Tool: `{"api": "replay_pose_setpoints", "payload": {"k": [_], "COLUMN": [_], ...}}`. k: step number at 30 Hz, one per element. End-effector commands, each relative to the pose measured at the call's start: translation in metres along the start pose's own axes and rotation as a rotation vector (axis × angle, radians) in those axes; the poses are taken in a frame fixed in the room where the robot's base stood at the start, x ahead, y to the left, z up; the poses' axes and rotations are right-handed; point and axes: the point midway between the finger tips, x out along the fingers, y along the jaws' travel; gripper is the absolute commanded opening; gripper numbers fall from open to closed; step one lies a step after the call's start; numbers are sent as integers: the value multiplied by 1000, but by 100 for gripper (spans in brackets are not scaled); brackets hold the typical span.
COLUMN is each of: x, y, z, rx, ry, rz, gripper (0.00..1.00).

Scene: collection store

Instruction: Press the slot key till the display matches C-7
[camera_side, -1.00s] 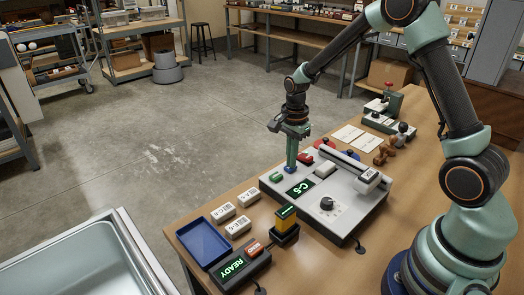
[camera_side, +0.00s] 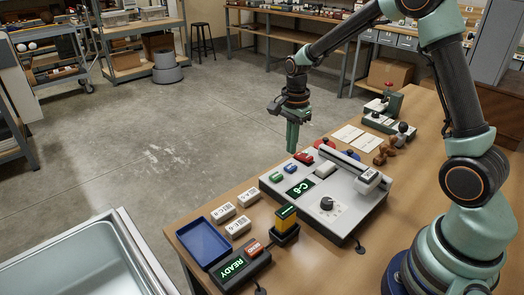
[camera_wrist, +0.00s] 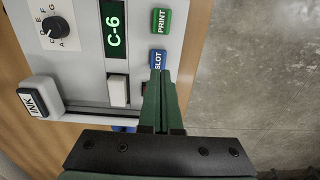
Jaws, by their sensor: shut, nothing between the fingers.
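The grey label machine (camera_side: 350,216) stands on the wooden table. Its display (camera_side: 300,188) glows green and reads C-6, which is clear in the wrist view (camera_wrist: 115,30). The blue slot key (camera_side: 291,169) sits beside the green print key (camera_side: 276,177); in the wrist view the slot key (camera_wrist: 157,60) is partly covered by my fingertips. My gripper (camera_side: 292,150) is shut and empty, pointing down. It hangs above the slot key, with a gap between the tips and the key in the side view.
A dial (camera_side: 327,204) and an ink block (camera_side: 368,176) are on the machine. Red parts (camera_side: 304,158) lie behind the keys.

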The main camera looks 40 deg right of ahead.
Motion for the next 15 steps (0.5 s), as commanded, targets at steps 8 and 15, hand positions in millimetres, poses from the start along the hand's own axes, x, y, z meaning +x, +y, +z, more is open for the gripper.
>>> {"api": "replay_pose_setpoints", "payload": {"k": [8, 15], "x": [-58, -80], "y": [-2, -2], "z": [0, 0], "rx": [0, 0], "ry": [1, 1], "rz": [-7, -6], "gripper": [0, 0]}}
